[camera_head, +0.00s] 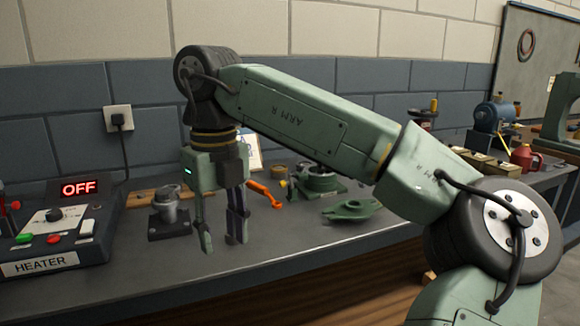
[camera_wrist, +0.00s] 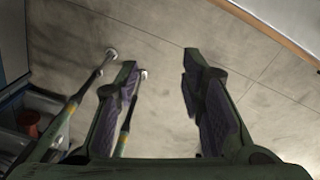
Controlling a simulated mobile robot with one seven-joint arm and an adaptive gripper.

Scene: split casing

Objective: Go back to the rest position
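My gripper (camera_head: 222,242) hangs fingers-down above the front left part of the grey workbench (camera_head: 300,238) in the head view. Its two fingers are apart with nothing between them. The wrist view also shows my gripper (camera_wrist: 160,78) open, with an empty gap over a plain pale surface. A green flanged casing part (camera_head: 351,210) lies on the bench to the right of the gripper. A green round housing (camera_head: 318,181) stands behind that part. My arm crosses the middle of the head view and hides some of the bench behind it.
A heater box (camera_head: 50,235) reading OFF stands at the left. A grey metal fixture (camera_head: 168,215) is between it and my gripper. An orange tool (camera_head: 264,193) lies just right of the gripper. A red can (camera_head: 525,158) stands far right. The bench front is clear.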

